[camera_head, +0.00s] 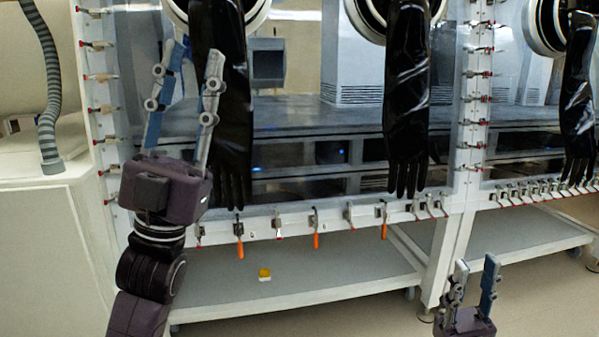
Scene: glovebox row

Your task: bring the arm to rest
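My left gripper (194,62) is raised at the left, its two blue-grey fingers pointing up and spread apart, with nothing between them. It stands in front of the glovebox window, just left of a hanging black glove (232,110); I cannot tell whether it touches the glove. My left arm comes up from the bottom edge below it. My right gripper (475,270) is low at the bottom right, fingers pointing up and apart, empty. Its arm is cut off by the lower edge of the view.
The glovebox front has more hanging gloves (407,100) and a row of clamps, some with orange handles (316,241). A low shelf (350,272) below carries a small yellow object (265,273). A grey hose (50,90) hangs at the left. Open floor shows at the lower right.

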